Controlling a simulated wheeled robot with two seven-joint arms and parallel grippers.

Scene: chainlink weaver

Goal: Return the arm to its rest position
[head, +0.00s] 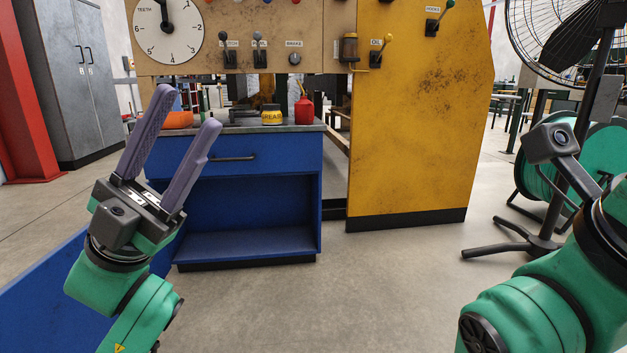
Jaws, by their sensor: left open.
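My left gripper (186,109) is raised at the left of the head view, its two purple-grey fingers pointing up and spread apart. Nothing is between them. It appears in front of the blue cabinet and touches nothing that I can see. My left arm comes up from the bottom left in green. My right arm (525,315) is green and bent at the lower right edge, with a grey camera-like part on it. The fingers of my right gripper do not show.
A blue cabinet (308,200) bears a red oil can (304,112), a yellow grease tin (271,116) and an orange bowl (177,120). A yellow machine panel (415,140) stands right of it. A fan (590,60) and green reel (607,165) stand right. The middle floor is clear.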

